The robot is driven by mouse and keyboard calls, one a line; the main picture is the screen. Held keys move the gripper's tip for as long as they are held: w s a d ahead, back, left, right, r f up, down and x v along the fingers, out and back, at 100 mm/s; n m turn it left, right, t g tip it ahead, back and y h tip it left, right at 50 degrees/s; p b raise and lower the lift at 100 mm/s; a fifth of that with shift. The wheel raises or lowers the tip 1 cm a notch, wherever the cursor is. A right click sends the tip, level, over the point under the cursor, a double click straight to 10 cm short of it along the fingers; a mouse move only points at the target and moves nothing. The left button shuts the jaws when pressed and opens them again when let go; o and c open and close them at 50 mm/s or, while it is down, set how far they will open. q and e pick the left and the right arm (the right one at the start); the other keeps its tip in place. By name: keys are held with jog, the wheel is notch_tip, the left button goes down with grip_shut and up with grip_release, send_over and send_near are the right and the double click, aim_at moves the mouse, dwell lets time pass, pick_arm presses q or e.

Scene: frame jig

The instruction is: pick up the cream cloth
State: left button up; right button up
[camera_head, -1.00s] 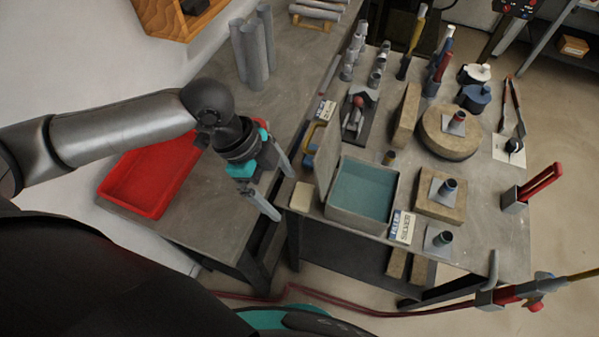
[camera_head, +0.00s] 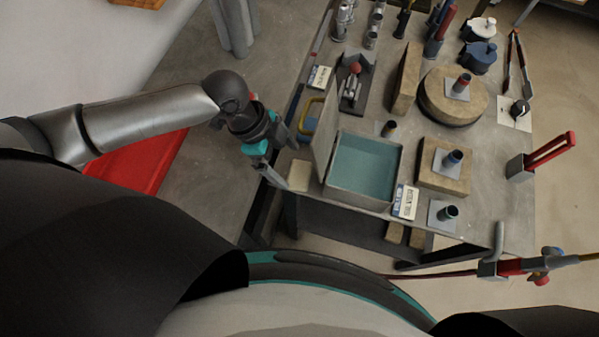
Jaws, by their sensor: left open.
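The cream cloth (camera_head: 299,176) is a small folded pad at the left front corner of the work table, beside the teal-lined metal box. My left gripper (camera_head: 287,158) is open and empty, just up and left of the cloth at the table's left edge. Its fingers point down and right towards the cloth. I see clear cloth surface below the fingers and no sign of contact, but the exact height gap is hard to tell. My right gripper is not in view.
The box (camera_head: 366,172) with its raised lid stands right of the cloth. A yellow-handled thing (camera_head: 309,115) is close behind the gripper. A red tray (camera_head: 140,160) lies under my left arm. Tan blocks, cylinders and tools fill the table further right.

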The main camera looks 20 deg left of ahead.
aim_at(299, 173)
pick_arm(q)
jog(key=x, duration=0.5)
jog(key=shift+w+d+b, duration=0.2)
jog(key=shift+b, duration=0.15)
jog(key=c, duration=1.1)
